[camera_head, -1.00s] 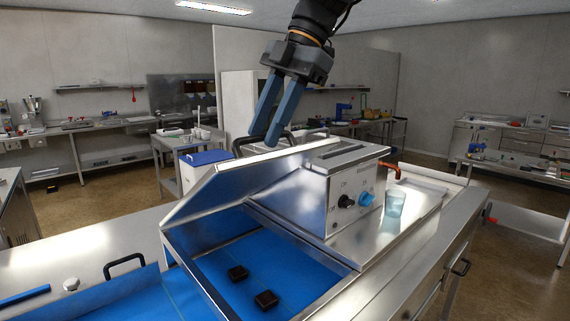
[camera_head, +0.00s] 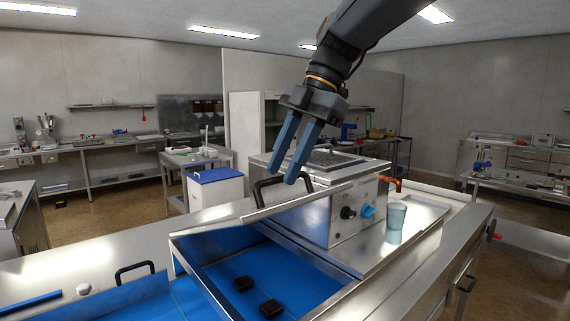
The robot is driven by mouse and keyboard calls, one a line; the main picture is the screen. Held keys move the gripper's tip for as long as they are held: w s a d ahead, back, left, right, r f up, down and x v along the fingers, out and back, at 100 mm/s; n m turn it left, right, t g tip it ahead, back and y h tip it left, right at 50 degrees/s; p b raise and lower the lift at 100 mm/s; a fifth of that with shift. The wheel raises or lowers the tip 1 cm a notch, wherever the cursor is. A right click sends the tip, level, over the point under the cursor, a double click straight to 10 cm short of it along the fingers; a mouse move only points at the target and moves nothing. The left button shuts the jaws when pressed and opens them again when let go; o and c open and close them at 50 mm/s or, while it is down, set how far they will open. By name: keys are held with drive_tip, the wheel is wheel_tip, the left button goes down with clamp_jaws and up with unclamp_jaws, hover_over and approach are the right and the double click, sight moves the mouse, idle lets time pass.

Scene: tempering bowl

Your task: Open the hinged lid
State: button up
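The hinged lid (camera_head: 320,196) is a metal panel, seen nearly edge-on and standing clear of the blue-lined opening at its left end. Its black handle (camera_head: 259,187) stands up from its upper side. My gripper (camera_head: 282,177) points down with its two blue-grey fingertips at the handle, overlapping it. A narrow gap shows between the fingers, but whether they pinch the bar is unclear. The metal machine body (camera_head: 345,228), with a black and a blue knob, stands at the lid's right. The lid's hinge cannot be made out.
Two dark square pieces (camera_head: 243,284) lie on the blue belt (camera_head: 215,301). A clear cup (camera_head: 396,222) stands right of the knobs. A bin with a blue lid (camera_head: 214,175) is behind. Another black handle (camera_head: 135,272) is at left.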

drive_tip(key=w+d+r+p, duration=0.1)
drive_tip(key=w+r+p, duration=0.2)
drive_tip(key=r, duration=0.4)
drive_tip(key=shift+w+d+r+p, duration=0.15)
drive_tip(key=shift+w+r+p, duration=0.15)
drive_tip(key=shift+p, duration=0.25)
idle(0.8)
